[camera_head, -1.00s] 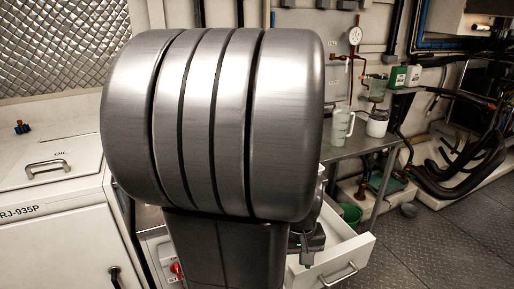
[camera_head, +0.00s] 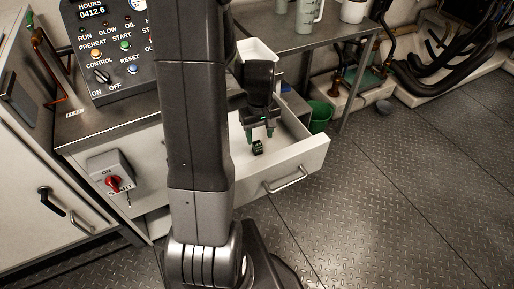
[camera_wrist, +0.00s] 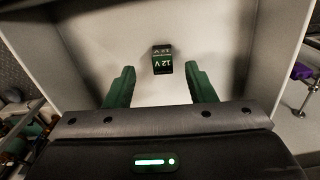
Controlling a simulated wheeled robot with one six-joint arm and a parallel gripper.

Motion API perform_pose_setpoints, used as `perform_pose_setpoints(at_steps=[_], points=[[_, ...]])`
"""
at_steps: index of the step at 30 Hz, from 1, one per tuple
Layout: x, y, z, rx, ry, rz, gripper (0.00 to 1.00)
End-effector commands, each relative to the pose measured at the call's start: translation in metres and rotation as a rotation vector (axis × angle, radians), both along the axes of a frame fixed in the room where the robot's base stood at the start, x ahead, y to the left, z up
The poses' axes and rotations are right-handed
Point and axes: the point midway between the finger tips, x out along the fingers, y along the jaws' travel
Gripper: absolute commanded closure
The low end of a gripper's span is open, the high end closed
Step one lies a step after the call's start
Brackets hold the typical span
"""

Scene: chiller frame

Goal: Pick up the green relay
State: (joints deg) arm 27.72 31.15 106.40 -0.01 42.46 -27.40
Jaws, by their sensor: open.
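The green relay (camera_head: 257,147) is a small dark block with green on it, lying on the white floor of an open drawer (camera_head: 305,156). In the wrist view the relay (camera_wrist: 162,60) shows pale "12 V" markings and sits ahead of the fingers, near the middle of the gap between them. My gripper (camera_head: 260,134) is inside the drawer opening, pointing down just above the relay. Its two green fingers (camera_wrist: 161,88) are spread apart with nothing between them in the wrist view. The relay appears apart from both fingers.
Drawer walls surround my gripper, and a handle (camera_head: 287,181) is on its front. A control panel (camera_head: 115,45) with buttons stands at the left, above a red switch (camera_head: 114,184). A green bucket (camera_head: 319,115) stands beyond the drawer. The floor at right is clear.

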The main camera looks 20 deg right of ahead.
Motion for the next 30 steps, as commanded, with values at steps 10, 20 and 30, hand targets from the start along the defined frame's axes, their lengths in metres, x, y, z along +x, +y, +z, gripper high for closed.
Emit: perform_pose_setpoints(at_steps=[10, 20, 30], points=[[0.005, 0.003, -0.032, 0.002, 0.004, 0.0, 0.5], [0.007, 0.003, -0.058, 0.0, 0.0, 0.0, 0.5], [0.007, 0.003, -0.057, 0.0, 0.0, 0.0, 0.81]])
